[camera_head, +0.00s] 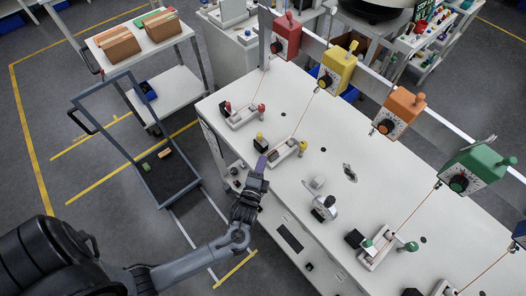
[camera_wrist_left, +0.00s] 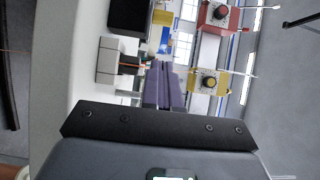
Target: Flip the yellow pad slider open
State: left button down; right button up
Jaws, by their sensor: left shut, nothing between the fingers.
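The yellow pad slider (camera_head: 285,153) is a pale base with a dark middle block and a yellow knob at its right end, on the white workbench in the head view. A cord runs from it up to the yellow box (camera_head: 337,69), which also shows in the left wrist view (camera_wrist_left: 209,83). My left gripper (camera_head: 262,163) has purple fingers, shut and empty, just left of the slider's lower end. They also show in the left wrist view (camera_wrist_left: 164,86). I cannot tell if they touch it. My right gripper is not in view.
A red-knobbed slider (camera_head: 243,115) lies behind, and a green-knobbed one (camera_head: 385,247) lies to the right. A grey metal fitting (camera_head: 324,205) stands between. Red (camera_head: 287,36), orange (camera_head: 399,112) and green (camera_head: 476,168) boxes hang on the rail. A trolley (camera_head: 165,170) stands left of the workbench (camera_head: 310,243).

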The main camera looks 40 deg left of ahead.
pick_arm(q)
jog(key=shift+v, duration=2.95)
jog(key=s+d+r+n+g+h, duration=0.2)
jog(key=s+n+g+h, duration=0.2)
jog(key=s+n+g, duration=0.3)
jog(key=s+d+r+n+g+h, duration=0.2)
jog(key=s+r+n+g+h, duration=0.15)
jog(key=s+g, duration=0.35)
notch_tip(320, 180, up, 17)
jog(key=t+p, duration=0.1)
jog(key=p, duration=1.6)
jog(key=shift+s+d+f+n, duration=0.15)
jog(key=shift+s+d+n, duration=0.05)
jog(key=shift+s+n, duration=0.2)
